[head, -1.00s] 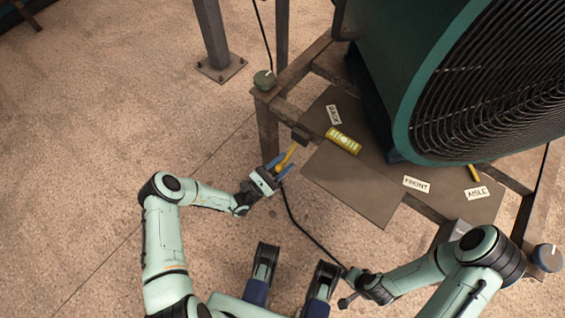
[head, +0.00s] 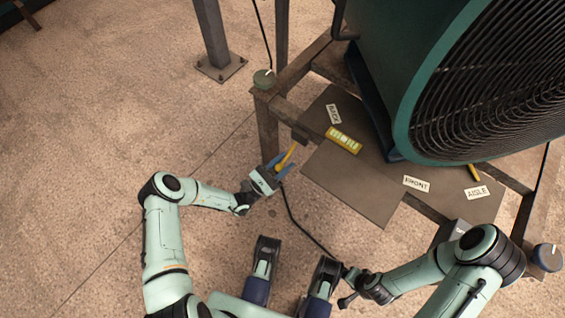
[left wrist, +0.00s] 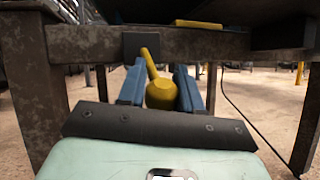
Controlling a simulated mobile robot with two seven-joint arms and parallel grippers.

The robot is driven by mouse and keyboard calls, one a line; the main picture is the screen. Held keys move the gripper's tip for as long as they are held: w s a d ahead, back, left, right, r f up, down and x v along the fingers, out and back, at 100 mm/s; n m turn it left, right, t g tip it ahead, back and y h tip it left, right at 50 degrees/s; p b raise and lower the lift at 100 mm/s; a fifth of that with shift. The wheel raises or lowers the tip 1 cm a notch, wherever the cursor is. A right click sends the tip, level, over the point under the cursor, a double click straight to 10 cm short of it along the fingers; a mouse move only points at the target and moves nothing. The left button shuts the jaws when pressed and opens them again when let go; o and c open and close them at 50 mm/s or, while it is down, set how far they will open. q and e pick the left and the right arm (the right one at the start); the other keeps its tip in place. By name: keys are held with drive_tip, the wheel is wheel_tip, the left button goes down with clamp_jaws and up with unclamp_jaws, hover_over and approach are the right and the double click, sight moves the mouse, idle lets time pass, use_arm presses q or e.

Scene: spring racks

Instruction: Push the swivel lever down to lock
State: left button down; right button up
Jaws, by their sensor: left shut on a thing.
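The swivel lever (head: 290,154) is a yellow rod fixed at a dark bracket (head: 299,138) on the table frame's left edge. In the left wrist view, the lever (left wrist: 160,95) has a round yellow knob at its near end and runs up to the bracket (left wrist: 141,47). My left gripper (head: 281,166) has its blue fingers on either side of the knob and is shut on it. In the left wrist view, the left gripper (left wrist: 160,88) shows the knob between its fingers. My right gripper (head: 345,302) is low at the front, away from the lever; its jaws are too small to read.
A big green fan (head: 400,110) stands on the metal table (head: 350,190). A yellow level (head: 343,140) and paper labels lie on the table top. Floor left of the table is clear.

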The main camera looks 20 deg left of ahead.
use_arm(q)
drive_tip(key=shift+s+d+f, duration=0.1)
drive_tip(key=shift+d+f, duration=0.05)
drive_tip(key=shift+d, duration=0.25)
drive_tip(key=c, duration=0.8)
unclamp_jaws()
use_arm(e)
drive_tip(key=shift+d, duration=0.1)
use_arm(q)
drive_tip(key=shift+a, duration=0.15)
drive_tip(key=shift+s+a+f, duration=0.1)
drive_tip(key=shift+a+f, duration=0.05)
drive_tip(key=shift+a, duration=0.1)
drive_tip(key=p+v, duration=0.1)
drive_tip(key=v, duration=1.1)
drive_tip(key=shift+s+a+f, duration=0.1)
drive_tip(key=shift+s+f, duration=0.05)
drive_tip(key=shift+s, duration=0.1)
use_arm(e)
drive_tip(key=shift+w+a+r+t, duration=0.1)
drive_tip(key=shift+w+r+t, duration=0.1)
drive_tip(key=shift+w+r, duration=0.3)
drive_tip(key=shift+w+a+r+t, duration=0.1)
drive_tip(key=shift+w+r+t, duration=0.15)
drive_tip(key=shift+w, duration=0.3)
